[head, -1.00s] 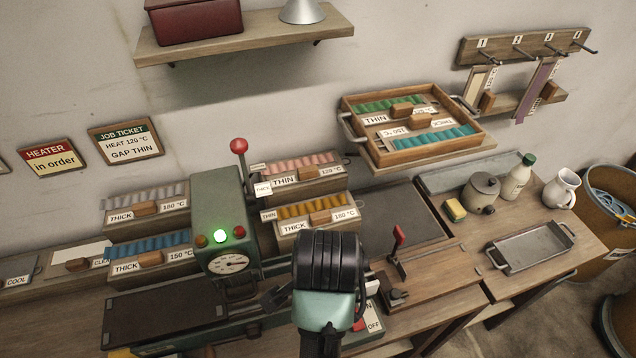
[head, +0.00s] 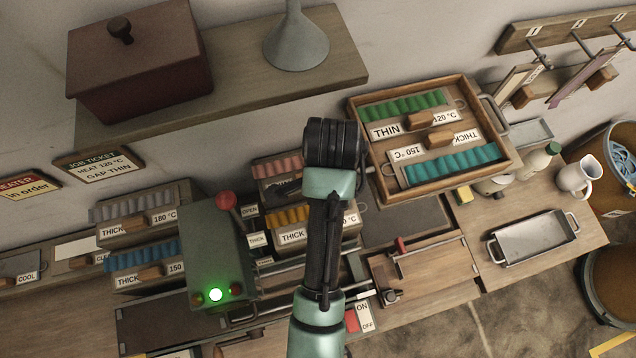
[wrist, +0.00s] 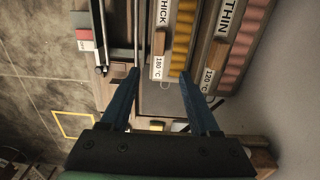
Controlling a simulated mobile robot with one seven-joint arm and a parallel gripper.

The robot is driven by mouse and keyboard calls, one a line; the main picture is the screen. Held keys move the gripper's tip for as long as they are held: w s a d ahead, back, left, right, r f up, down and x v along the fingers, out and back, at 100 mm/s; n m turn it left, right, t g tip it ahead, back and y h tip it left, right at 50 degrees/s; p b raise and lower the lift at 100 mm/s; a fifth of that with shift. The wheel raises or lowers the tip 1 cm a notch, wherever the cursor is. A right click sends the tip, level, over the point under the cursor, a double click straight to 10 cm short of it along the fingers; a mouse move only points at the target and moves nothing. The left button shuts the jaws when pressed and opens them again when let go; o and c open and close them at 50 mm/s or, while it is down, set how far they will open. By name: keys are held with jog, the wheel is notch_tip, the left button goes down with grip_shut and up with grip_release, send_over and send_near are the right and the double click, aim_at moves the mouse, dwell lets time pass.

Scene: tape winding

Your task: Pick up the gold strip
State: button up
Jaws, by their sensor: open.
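The handle and the strip's near end appear between the fingertips. The gripper is mostly hidden behind my arm in the head view.
A pink strip (head: 278,168) lies on the tray behind. The green machine (head: 215,255) with a red-knobbed lever (head: 226,200) stands left. A wooden tray (head: 388,192) with green and teal strips is at right. A shelf (head: 225,85) holds a box and a funnel.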

jog(key=f, duration=0.2)
jog(key=f+b, duration=0.1)
jog(key=f, duration=0.4)
jog(key=shift+s+b, duration=0.3)
jog(key=shift+w+f+p, duration=0.1)
jog(key=shift+f+p, duration=0.75)
jog(key=shift+f, duration=1.9)
grip_shut()
